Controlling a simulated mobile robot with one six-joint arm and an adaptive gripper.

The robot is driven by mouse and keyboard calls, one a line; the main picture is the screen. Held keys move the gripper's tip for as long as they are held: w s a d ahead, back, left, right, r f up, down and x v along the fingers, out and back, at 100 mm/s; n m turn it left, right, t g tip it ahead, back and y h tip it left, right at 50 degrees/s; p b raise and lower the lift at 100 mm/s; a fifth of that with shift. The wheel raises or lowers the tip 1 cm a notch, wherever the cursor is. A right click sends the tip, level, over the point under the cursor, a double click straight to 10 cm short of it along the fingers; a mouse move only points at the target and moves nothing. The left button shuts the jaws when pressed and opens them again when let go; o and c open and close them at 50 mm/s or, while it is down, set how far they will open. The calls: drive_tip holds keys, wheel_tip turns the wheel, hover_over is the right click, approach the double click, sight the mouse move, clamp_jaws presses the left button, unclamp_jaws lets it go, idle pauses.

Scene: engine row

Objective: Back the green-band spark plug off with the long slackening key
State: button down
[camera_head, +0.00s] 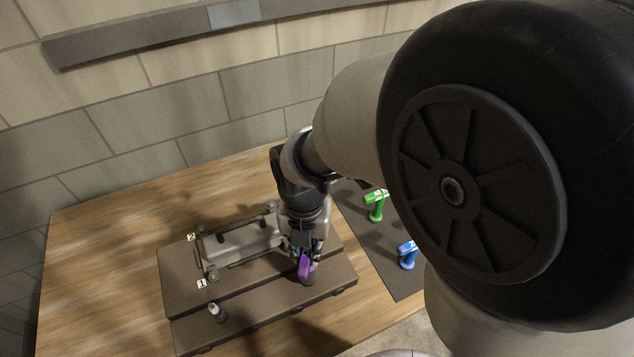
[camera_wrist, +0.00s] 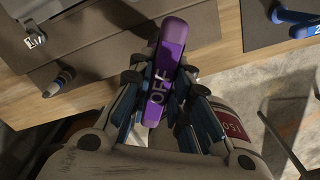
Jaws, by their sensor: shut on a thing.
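My gripper (camera_head: 303,250) is shut on the purple key (camera_head: 306,268), above the front right part of the dark engine block (camera_head: 250,312). In the wrist view, the key's purple handle (camera_wrist: 172,45) reads "OFF" and lies between the fingers of my gripper (camera_wrist: 160,92). The key's lower end is hidden, so I cannot tell whether it sits on a plug. A pale plug with a blue band (camera_head: 216,312) stands at the block's front left; it also shows in the wrist view (camera_wrist: 58,82). I see no green-band plug in either view.
A green tool (camera_head: 376,205) and a blue tool (camera_head: 408,255) stand on a dark mat (camera_head: 352,207) to the right. A grey cover (camera_head: 240,240) lies on the block, near labels 1 and 2. The wooden table (camera_head: 100,240) is bare at left.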

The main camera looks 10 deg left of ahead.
drive_tip(key=m, duration=0.7)
drive_tip(key=shift+r, duration=0.1)
drive_tip(key=m, duration=0.4)
drive_tip(key=shift+m, duration=0.3)
drive_tip(key=m, duration=0.4)
drive_tip(key=shift+p, duration=0.3)
drive_tip(key=m, duration=0.9)
drive_tip(key=shift+m, duration=0.3)
